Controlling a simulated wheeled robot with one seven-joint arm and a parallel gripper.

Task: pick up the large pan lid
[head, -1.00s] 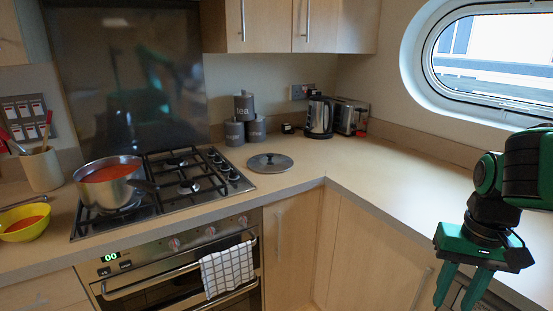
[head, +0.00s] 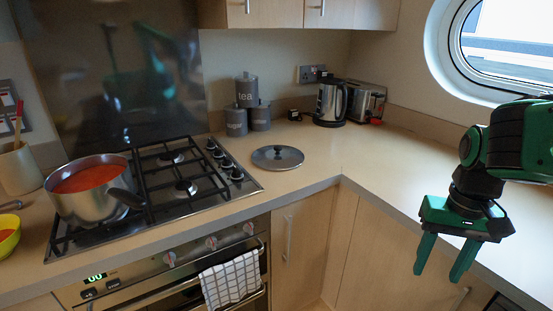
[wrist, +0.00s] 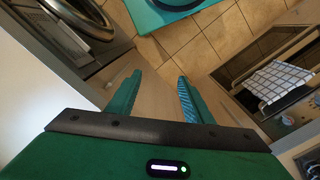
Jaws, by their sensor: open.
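My gripper (head: 438,276) is at the right of the head view, in front of the worktop edge and well apart from the lid. Its two green fingers point down, spread and empty. In the wrist view my gripper (wrist: 158,82) also shows open fingers with nothing between them. The lid is not in the wrist view.
A steel pan of red sauce (head: 92,190) stands on the hob (head: 186,212). Grey canisters (head: 247,119), a kettle (head: 331,104) and a toaster (head: 366,103) stand behind the lid. A checked towel (head: 230,278) hangs on the oven. The right worktop is clear.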

